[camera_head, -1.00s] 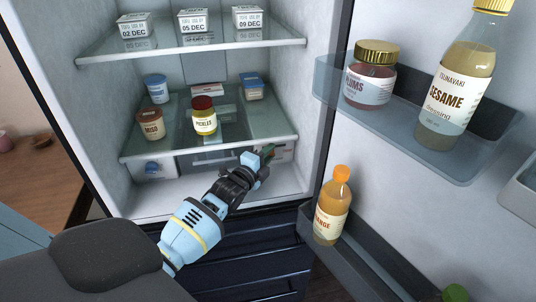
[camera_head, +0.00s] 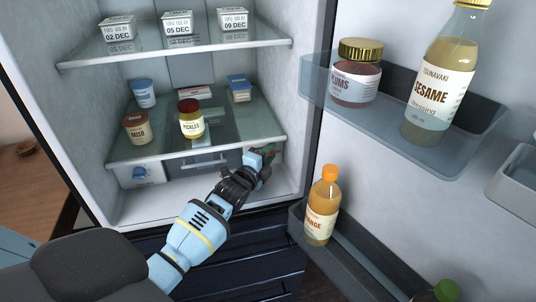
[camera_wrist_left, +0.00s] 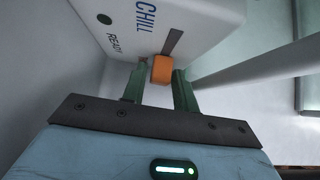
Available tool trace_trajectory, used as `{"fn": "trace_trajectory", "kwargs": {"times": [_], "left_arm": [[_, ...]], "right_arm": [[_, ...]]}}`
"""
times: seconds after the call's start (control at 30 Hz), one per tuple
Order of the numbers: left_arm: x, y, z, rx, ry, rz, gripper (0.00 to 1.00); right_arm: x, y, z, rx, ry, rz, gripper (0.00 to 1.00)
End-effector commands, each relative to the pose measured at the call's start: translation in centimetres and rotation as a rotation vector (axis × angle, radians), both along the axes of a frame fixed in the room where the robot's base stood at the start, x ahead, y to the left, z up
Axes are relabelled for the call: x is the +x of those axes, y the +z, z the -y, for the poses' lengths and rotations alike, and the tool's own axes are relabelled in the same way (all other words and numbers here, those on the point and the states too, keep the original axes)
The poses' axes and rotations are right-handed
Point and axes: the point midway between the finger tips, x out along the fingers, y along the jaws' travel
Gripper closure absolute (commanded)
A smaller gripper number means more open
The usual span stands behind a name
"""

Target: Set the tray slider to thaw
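The tray (camera_head: 205,160) is low in the fridge under the glass shelf. Its white front shows close up in the left wrist view (camera_wrist_left: 190,22), with the words CHILL and READY and a dark slot. The orange slider knob (camera_wrist_left: 161,69) sits at the near end of that slot. My left gripper (camera_head: 268,153) reaches the right part of the tray front. Its green fingers (camera_wrist_left: 160,84) stand apart, one on each side of the knob, with a thin gap seen at the left finger. Contact at the right finger is unclear. My right gripper is not in view.
A glass shelf (camera_head: 150,152) above holds a pickles jar (camera_head: 191,120), a miso tub (camera_head: 136,128) and other tubs. The open fridge door at the right holds an orange bottle (camera_head: 321,205), a plums jar (camera_head: 356,75) and a sesame bottle (camera_head: 440,85).

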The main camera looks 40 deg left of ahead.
Motion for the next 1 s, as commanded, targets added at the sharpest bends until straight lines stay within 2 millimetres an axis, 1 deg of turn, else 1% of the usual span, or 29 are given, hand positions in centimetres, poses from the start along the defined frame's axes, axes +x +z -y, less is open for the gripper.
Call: {"fn": "trace_trajectory", "kwargs": {"times": [0.13, 0.23, 0.5, 0.7, 0.83, 1.0], "left_arm": [[-0.3, -0.1, 0.0, 0.000, 0.001, -0.001, 0.71], [-1.1, -0.1, 0.1, -0.001, 0.000, -0.001, 0.71], [-4.9, -0.1, 0.4, 0.001, 0.000, -0.002, 0.71], [-7.0, -0.1, 0.6, 0.000, -0.001, -0.001, 0.71], [-7.6, 0.0, 0.7, 0.001, -0.001, -0.001, 0.71], [-7.7, 0.0, 0.7, 0.000, 0.000, -0.001, 0.71]], "right_arm": [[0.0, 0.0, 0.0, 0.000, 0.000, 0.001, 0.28], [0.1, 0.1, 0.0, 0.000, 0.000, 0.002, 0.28], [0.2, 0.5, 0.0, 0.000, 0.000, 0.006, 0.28], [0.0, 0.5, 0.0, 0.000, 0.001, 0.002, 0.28], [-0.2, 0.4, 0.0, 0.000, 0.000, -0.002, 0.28], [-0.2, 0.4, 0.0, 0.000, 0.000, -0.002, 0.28]]}}
